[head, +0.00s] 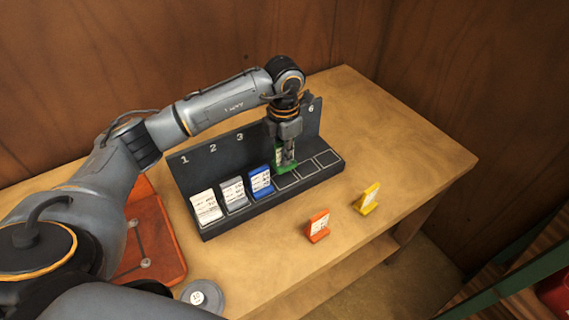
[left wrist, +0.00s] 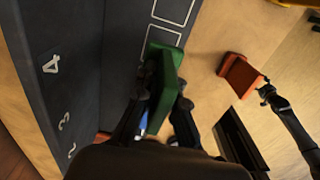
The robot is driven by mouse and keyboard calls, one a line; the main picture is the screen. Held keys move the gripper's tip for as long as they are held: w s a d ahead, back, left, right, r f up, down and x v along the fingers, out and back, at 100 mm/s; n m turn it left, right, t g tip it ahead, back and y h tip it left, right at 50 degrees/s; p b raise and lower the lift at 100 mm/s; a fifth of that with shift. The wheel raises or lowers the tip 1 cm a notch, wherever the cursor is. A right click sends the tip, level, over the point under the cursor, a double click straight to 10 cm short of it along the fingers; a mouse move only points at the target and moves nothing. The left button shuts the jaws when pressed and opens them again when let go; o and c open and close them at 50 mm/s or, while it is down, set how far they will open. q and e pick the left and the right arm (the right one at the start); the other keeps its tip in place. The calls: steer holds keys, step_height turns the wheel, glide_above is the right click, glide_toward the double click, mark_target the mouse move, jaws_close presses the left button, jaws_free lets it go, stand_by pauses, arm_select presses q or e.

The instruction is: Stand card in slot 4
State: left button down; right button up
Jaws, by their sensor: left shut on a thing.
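The black rack (head: 222,160) stands on the table with numbered positions; 1, 2, 3 and 6 are readable in the head view, and a 4 shows on its back in the left wrist view. A white card (head: 206,207), a grey card (head: 234,194) and a blue card (head: 261,182) stand under 1, 2 and 3. My left gripper (head: 287,157) is shut on the green card (left wrist: 166,85), which is upright at the fourth outlined slot, right of the blue card. Whether its base touches the rack is unclear.
An orange card (head: 318,226) and a yellow card (head: 367,199) stand on the table before the rack. An orange-red board (head: 150,235) and a grey disc (head: 202,296) lie at left. The outlined slots right of the green card are empty.

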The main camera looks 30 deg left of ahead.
mark_target(284, 168)
arm_select(q)
steer(key=shift+f, duration=0.9)
step_height(284, 168, down, 3)
steer(key=shift+p, duration=0.7)
steer(key=shift+f, duration=0.35)
steer(key=shift+w, duration=0.1)
arm_select(e)
steer(key=shift+w+r, duration=0.65)
steer(key=shift+r, duration=0.25)
arm_select(q)
steer(key=shift+f, duration=0.15)
arm_select(e)
steer(key=shift+f, duration=0.1)
arm_select(q)
steer(key=shift+f+b, duration=0.15)
steer(key=shift+b, duration=0.15)
steer(key=c, duration=1.4)
jaws_free()
steer(key=shift+c, duration=0.2)
arm_select(e)
steer(key=shift+s, duration=0.15)
